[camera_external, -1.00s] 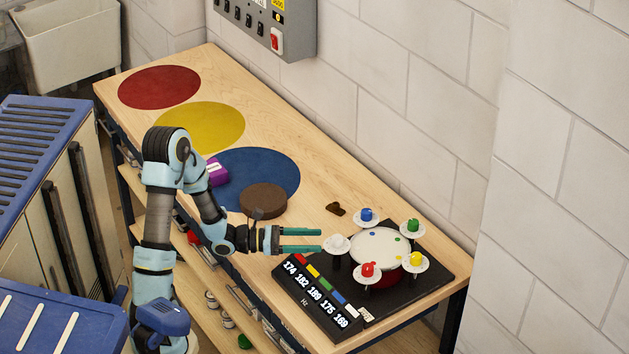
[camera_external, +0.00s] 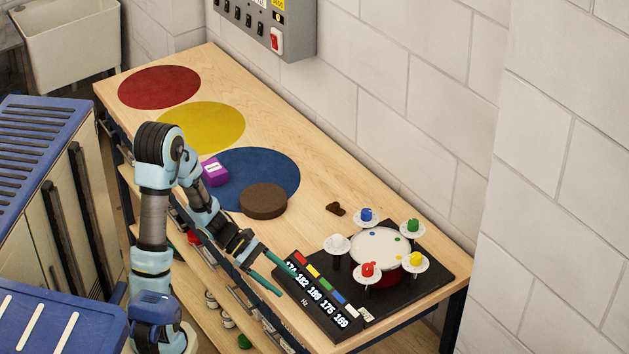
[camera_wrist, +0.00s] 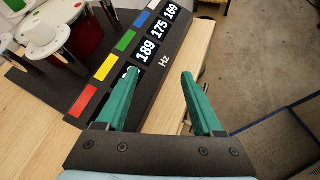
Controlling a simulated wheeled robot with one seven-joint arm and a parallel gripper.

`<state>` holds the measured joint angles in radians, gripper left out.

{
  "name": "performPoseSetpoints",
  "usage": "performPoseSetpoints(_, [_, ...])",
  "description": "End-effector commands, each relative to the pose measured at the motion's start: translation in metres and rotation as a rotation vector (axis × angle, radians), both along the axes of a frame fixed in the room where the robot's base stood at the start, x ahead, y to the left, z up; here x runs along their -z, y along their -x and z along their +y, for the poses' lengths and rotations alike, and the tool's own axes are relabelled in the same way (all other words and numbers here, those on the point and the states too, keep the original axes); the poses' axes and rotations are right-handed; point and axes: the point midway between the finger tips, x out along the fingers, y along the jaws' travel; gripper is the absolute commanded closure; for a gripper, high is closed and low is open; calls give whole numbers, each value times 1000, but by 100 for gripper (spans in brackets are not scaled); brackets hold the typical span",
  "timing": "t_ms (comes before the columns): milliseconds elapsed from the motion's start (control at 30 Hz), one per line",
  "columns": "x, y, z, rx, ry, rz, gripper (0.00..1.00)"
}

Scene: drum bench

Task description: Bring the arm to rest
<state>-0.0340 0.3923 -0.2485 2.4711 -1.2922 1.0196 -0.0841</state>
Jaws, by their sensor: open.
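The white jig knob (camera_external: 337,243) stands on its round white dial at the left side of the drum jig. Its pointer and number are too small to read. The jig holds a small drum (camera_external: 377,246) with a white top, ringed by blue, green, yellow and red knobs. My gripper (camera_external: 279,272) is open and empty. It is at the front edge of the bench, left of and below the white knob, apart from it, over the left end of the number display (camera_external: 318,305). The wrist view shows both green fingers (camera_wrist: 158,88) spread, with the display's digits behind them and white dials at upper left.
A brown round block (camera_external: 263,201) and a purple box (camera_external: 215,172) sit on or by the blue disc (camera_external: 284,170). A small dark brown piece (camera_external: 335,209) lies behind the jig. The wall with a switch box (camera_external: 292,30) bounds the back.

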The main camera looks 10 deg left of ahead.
Motion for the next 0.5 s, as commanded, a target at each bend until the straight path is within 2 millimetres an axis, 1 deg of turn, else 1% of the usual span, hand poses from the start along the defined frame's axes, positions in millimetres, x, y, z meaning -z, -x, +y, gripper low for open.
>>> performPoseSetpoints(33, [3, 11, 17, 86, -83, -75, 32])
performPoseSetpoints(67, [8, 15, 29, 139, -134, -121, 32])
performPoseSetpoints(100, [13, 20, 46, 208, -199, -183, 32])
performPoseSetpoints(167, [19, 23, 71, 314, -295, -280, 32])
performPoseSetpoints(200, [22, 23, 89, 382, -358, -346, 32])
performPoseSetpoints(267, [23, 19, 115, 483, -448, -448, 32])
performPoseSetpoints(300, [23, 15, 132, 549, -504, -517, 32])
performPoseSetpoints(400, [17, 0, 168, 702, -626, -679, 32])
performPoseSetpoints(500, [7, -16, 193, 821, -715, -812, 32])
